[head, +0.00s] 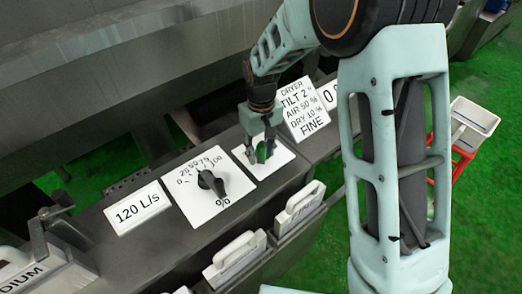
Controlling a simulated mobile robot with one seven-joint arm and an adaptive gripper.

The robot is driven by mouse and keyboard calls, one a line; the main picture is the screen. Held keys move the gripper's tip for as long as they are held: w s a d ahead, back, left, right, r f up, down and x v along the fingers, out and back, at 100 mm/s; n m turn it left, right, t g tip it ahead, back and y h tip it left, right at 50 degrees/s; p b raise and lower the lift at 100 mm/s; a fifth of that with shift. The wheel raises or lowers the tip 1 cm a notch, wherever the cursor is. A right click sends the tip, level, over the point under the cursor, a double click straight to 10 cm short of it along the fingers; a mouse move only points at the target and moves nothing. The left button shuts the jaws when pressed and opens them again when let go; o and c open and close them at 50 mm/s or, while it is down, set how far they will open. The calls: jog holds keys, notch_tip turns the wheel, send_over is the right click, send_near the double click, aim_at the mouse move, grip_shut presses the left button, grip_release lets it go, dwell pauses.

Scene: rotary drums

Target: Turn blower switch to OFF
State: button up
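The switch (261,153) is a small green piece on a white square plate (278,160) on top of the dark console. I take it to be the blower switch. My gripper (260,150) points down over this plate, one finger on either side of the green piece. Whether the fingers touch it is too small to tell. The fingers and the gripper body hide part of the plate and its markings, so the switch's position cannot be read.
A black dial (211,184) with a percent scale sits left of the switch plate. A "120 L/s" label (138,208) lies farther left, and a dryer settings sign (303,109) stands right. White-handled trays (236,257) line the console front. A red-legged stand (462,150) is at right.

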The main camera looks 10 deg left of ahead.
grip_shut()
